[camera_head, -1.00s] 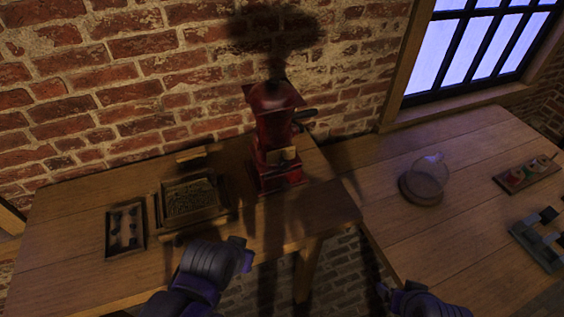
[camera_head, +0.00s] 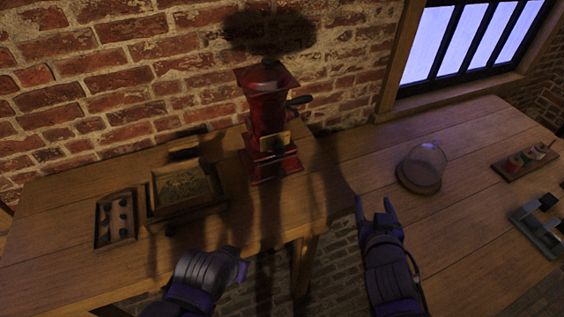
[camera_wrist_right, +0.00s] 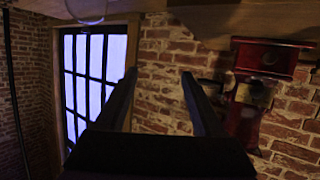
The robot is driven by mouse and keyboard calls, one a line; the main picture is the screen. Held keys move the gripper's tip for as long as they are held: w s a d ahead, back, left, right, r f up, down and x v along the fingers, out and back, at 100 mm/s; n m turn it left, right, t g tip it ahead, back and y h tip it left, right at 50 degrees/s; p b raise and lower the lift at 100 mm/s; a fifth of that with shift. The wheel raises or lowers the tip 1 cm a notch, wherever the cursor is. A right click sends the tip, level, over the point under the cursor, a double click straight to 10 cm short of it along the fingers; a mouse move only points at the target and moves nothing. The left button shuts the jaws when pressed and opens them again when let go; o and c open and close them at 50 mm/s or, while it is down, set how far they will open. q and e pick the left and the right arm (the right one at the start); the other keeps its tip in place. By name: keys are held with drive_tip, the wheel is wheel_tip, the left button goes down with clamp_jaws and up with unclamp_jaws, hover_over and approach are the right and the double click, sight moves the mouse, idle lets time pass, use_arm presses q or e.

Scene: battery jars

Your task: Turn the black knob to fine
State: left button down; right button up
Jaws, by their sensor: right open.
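A red grinder (camera_head: 268,120) stands upright on the left wooden table against the brick wall. A dark handle or knob (camera_head: 300,101) sticks out from its upper right side. A small brass plate (camera_head: 275,143) is on its front; any markings are too small to read. The grinder also shows at the right of the right wrist view (camera_wrist_right: 268,58). My right gripper (camera_head: 376,212) is open and empty, right of and nearer than the grinder, clear of it. My left gripper (camera_head: 243,268) is low at the front table edge; its jaws are not clear.
A wooden box (camera_head: 185,188) and a tray with dark pieces (camera_head: 116,220) lie left of the grinder. On the right table are a glass dome (camera_head: 424,164), a tray of small coloured items (camera_head: 525,162) and a grey device (camera_head: 540,232). A gap separates the tables in front.

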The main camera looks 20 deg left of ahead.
drive_tip(key=w+a+n+t+y+b, duration=0.1)
drive_tip(key=a+n+y, duration=0.15)
drive_tip(key=a, duration=0.25)
drive_tip(key=w+a+n+y, duration=0.1)
drive_tip(key=a+y, duration=0.2)
drive_tip(key=a, duration=0.3)
drive_tip(key=n+y, duration=0.2)
drive_tip(key=y, duration=0.2)
approach(280, 153)
drive_tip(key=shift+g, duration=0.3)
drive_tip(key=x, duration=0.9)
drive_tip(key=shift+r, duration=0.3)
use_arm(q)
drive_tip(key=shift+w+a+f, duration=0.15)
drive_tip(key=shift+f, duration=0.25)
drive_tip(key=shift+w+a+f, duration=0.1)
drive_tip(key=shift+a+f, duration=0.05)
drive_tip(key=shift+f, duration=0.25)
use_arm(e)
drive_tip(key=shift+d, duration=0.1)
clamp_jaws()
